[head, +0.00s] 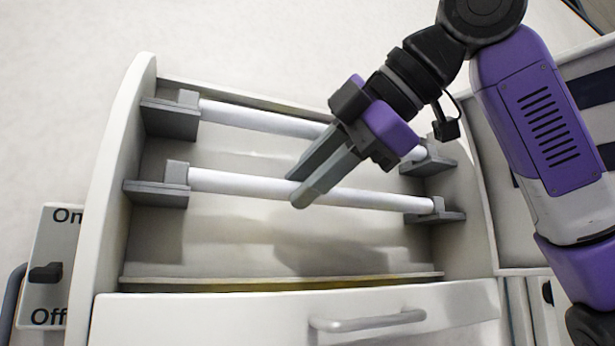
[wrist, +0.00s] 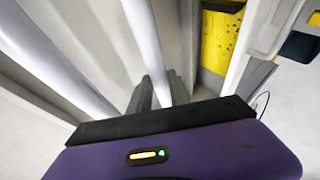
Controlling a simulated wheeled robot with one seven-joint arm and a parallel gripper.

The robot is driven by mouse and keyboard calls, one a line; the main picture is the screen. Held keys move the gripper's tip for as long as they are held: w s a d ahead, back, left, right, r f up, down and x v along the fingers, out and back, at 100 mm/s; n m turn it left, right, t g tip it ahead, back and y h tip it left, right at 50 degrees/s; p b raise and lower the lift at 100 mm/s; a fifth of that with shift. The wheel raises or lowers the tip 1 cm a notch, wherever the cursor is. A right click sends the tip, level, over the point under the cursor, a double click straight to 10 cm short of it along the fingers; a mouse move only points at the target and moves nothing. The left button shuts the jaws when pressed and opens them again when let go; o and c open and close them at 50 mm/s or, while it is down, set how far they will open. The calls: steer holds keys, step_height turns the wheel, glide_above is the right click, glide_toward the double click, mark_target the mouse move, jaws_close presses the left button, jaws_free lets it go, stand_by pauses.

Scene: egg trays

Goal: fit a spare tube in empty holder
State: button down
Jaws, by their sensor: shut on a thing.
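Two white tubes lie across an open white cabinet, each between a pair of grey holders. The upper tube (head: 260,121) spans the left upper holder (head: 170,120) and the right upper holder (head: 428,166). The lower tube (head: 235,183) spans the left lower holder (head: 155,192) and the right lower holder (head: 435,217); its ends appear at the holders, but I cannot tell whether they are fully seated. My gripper (head: 299,188) is shut on the lower tube near its middle. The wrist view shows this tube (wrist: 143,35) running between my fingers (wrist: 160,92), with the other tube (wrist: 45,55) at left.
A drawer front with a grey handle (head: 367,320) is below the cabinet opening. A switch panel marked On and Off (head: 48,272) stands at left. The cabinet side walls (head: 120,170) bound the tubes. A yellow surface (wrist: 215,50) shows in the wrist view.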

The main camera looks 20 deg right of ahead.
steer(key=c, duration=1.1)
jaws_free()
steer(key=shift+b+v, duration=0.75)
steer(key=shift+v, duration=3.15)
